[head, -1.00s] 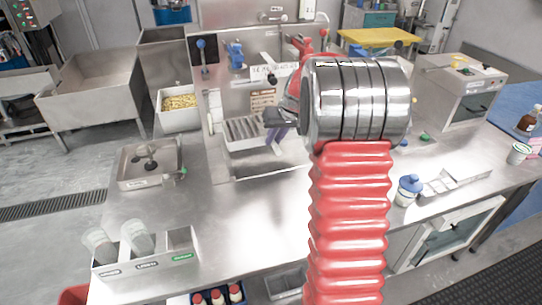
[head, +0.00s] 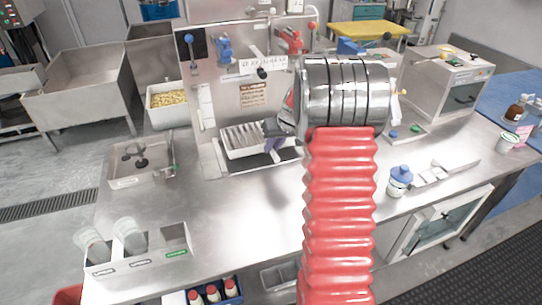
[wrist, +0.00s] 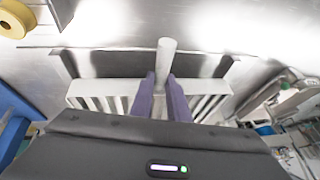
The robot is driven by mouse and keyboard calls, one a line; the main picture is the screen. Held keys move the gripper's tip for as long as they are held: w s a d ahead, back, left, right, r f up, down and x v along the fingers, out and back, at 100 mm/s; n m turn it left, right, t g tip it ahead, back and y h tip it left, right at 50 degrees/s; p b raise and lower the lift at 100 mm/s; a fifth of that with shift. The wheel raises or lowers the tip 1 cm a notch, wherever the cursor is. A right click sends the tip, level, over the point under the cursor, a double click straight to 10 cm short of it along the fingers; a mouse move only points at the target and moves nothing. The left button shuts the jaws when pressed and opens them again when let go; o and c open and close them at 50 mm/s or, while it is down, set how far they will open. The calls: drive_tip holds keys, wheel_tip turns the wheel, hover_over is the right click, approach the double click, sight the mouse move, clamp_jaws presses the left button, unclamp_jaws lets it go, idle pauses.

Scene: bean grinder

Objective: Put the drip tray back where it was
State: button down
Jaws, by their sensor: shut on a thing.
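The drip tray (head: 238,143) is a pale tray with a slatted top, at the foot of the steel machine (head: 215,95). In the wrist view its slats (wrist: 95,103) spread on both sides of my fingers. My gripper (head: 274,146) is at the tray's right part, with dark jaws and purple fingers. My red arm hides the machine's right part.
A steel counter (head: 235,215) has free room in front. A caddy with cups (head: 140,255) stands front left, a small sink-like box (head: 140,162) at left. A blue-lidded jar (head: 399,180) and metal tray (head: 447,170) lie right. Levers (head: 222,48) stick out above.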

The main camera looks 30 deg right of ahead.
drive_tip(key=shift+f, duration=0.3)
drive_tip(key=shift+f, duration=0.1)
drive_tip(key=shift+f, duration=1.8)
drive_tip(key=c, duration=1.7)
unclamp_jaws()
drive_tip(key=shift+r, duration=0.1)
drive_tip(key=v, duration=1.1)
drive_tip(key=shift+s+r, duration=0.2)
drive_tip(key=shift+r, duration=0.15)
